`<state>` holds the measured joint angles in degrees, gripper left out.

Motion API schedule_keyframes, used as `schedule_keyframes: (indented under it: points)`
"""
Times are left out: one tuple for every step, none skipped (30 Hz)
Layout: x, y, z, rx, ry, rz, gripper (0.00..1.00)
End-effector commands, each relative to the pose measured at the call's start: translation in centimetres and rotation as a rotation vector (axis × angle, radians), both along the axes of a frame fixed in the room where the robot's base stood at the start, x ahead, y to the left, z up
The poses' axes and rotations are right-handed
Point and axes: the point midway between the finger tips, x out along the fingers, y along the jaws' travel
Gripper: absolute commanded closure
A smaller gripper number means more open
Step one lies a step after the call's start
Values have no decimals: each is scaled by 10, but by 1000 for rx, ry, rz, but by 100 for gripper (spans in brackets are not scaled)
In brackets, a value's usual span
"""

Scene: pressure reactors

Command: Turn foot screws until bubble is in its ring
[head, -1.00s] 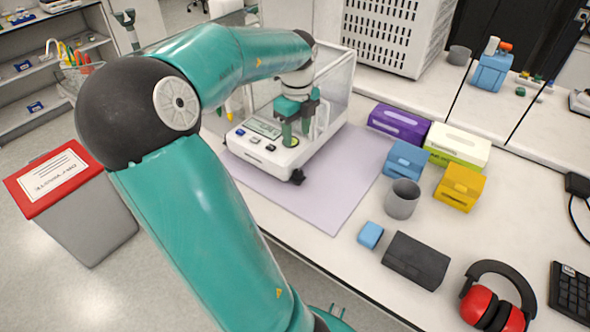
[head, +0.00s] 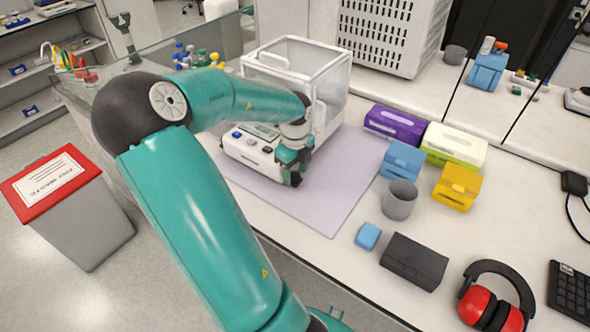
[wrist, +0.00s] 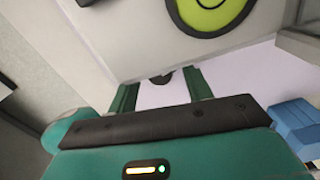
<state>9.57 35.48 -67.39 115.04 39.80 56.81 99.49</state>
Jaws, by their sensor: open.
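The white balance (head: 262,150), with its clear draft shield, stands on a lilac mat. My gripper (head: 291,174) is low at its front right corner, fingers pointing down and hiding most of the foot there. In the wrist view my gripper (wrist: 161,88) is open, its two green fingers apart. A dark foot screw (wrist: 162,77) shows between and just beyond the fingertips; I cannot tell whether they touch it. The green round level (wrist: 208,18) is cut off by the top edge of the wrist view. Part of its dark ring line shows, but the bubble cannot be made out.
The lilac mat (head: 335,195) is clear right of the balance. Beyond it stand blue (head: 402,160), purple (head: 393,124) and yellow (head: 458,187) boxes and a grey cup (head: 399,200). A small blue block (head: 368,236) and a black case (head: 414,260) lie nearer.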

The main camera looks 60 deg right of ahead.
Motion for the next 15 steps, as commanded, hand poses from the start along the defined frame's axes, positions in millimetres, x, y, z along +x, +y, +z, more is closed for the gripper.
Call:
schedule_keyframes:
  points:
    - [0,0,0,0,0,0,50]
    - [0,0,0,0,0,0,50]
    - [0,0,0,0,0,0,50]
    - [0,0,0,0,0,0,50]
    - [0,0,0,0,0,0,52]
    - [0,0,0,0,0,0,60]
    - [0,0,0,0,0,0,66]
    - [0,0,0,0,0,0,72]
    - [0,0,0,0,0,0,79]
    - [0,0,0,0,0,0,85]
    - [0,0,0,0,0,0,91]
    - [0,0,0,0,0,0,95]
    - [0,0,0,0,0,1,95]
    - [0,0,0,0,0,2,95]
    - [0,0,1,0,-1,11,95]
